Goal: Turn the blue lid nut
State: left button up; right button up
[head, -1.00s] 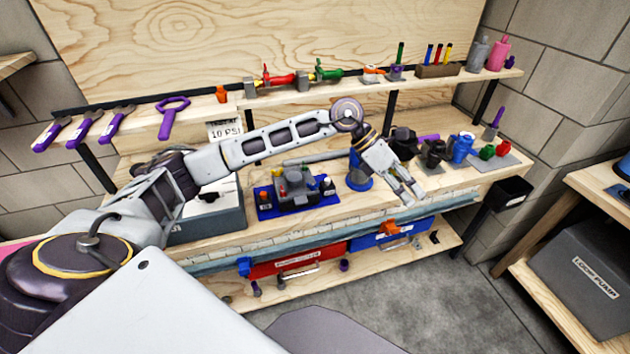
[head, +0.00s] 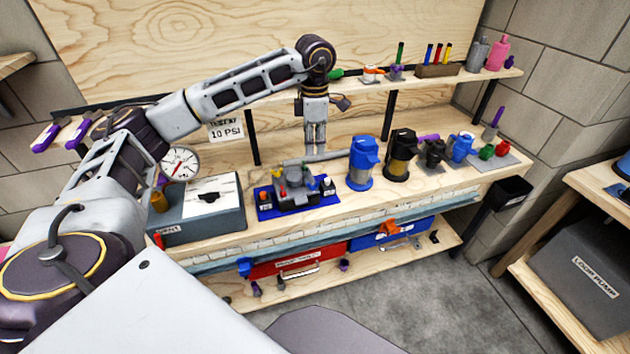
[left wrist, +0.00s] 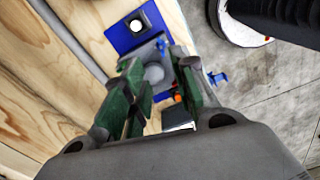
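The blue canister (head: 360,170) stands upright on the workbench with a blue lid on top. I cannot make out a separate lid nut on it. My left gripper (head: 315,148) points down, to the left of the canister and apart from it, over the back of a grey fixture (head: 296,178) on a blue plate. In the left wrist view the green-padded fingers (left wrist: 160,80) are spread with nothing held between them. A round grey part shows beyond the gap, and a small blue part (left wrist: 217,77) lies to the right. My right gripper is not in view.
A black canister (head: 399,160) stands right of the blue one. A grey box (head: 205,215) and a pressure gauge (head: 180,164) are at the left. Small fittings sit at the right end. Red and blue cases (head: 297,262) lie on the lower shelf.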

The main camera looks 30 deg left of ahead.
aim_at(315, 183)
pick_arm(q)
jog(key=shift+f, duration=0.1)
jog(key=shift+d+f, duration=0.1)
jog(key=shift+f, duration=6.75)
grip_shut()
